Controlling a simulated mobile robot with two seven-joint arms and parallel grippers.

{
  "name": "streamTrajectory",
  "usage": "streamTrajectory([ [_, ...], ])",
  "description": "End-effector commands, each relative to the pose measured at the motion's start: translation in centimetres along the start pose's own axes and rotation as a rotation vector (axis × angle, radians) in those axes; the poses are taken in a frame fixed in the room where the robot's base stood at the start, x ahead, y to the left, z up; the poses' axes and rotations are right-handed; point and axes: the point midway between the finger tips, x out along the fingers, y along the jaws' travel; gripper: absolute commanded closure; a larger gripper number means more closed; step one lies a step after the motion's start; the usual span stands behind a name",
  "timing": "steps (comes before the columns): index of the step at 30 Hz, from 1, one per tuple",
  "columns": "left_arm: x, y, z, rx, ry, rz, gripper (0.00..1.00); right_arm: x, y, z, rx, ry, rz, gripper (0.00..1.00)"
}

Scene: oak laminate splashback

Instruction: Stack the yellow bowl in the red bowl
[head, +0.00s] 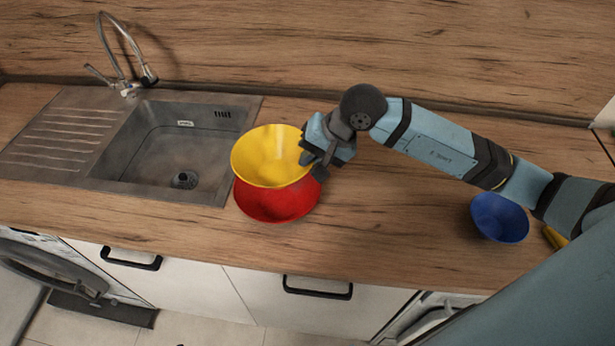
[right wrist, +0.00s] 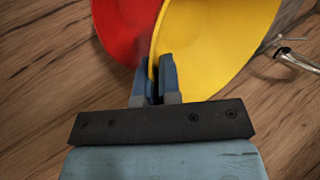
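The yellow bowl (head: 268,158) is held above the red bowl (head: 277,203) and hides much of its inside in the head view. The red bowl stands on the counter beside the sink. My right gripper (head: 308,157) is shut on the right rim of the yellow bowl. In the right wrist view the fingers (right wrist: 155,82) pinch the yellow bowl's rim (right wrist: 205,45), and the red bowl (right wrist: 122,28) shows behind it on the left. Whether the two bowls touch is hard to tell. My left gripper is not in view.
A steel sink (head: 160,150) with a faucet (head: 125,60) lies left of the bowls. A blue bowl (head: 499,218) stands on the counter at the right, below my right arm. The wooden counter (head: 390,220) between the red and blue bowls is clear.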

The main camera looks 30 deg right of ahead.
Motion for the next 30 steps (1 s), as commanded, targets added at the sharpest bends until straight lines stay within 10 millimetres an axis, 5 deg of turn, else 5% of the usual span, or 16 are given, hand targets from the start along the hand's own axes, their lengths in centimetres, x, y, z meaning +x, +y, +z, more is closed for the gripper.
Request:
streamTrajectory([
  [18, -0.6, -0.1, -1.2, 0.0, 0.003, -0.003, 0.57, 6.2, 3.8, 0.1, 0.002, 0.001, -0.002, 1.0],
  [30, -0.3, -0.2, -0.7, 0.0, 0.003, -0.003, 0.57, 6.7, 4.2, 0.0, -0.001, 0.002, -0.002, 1.0],
])
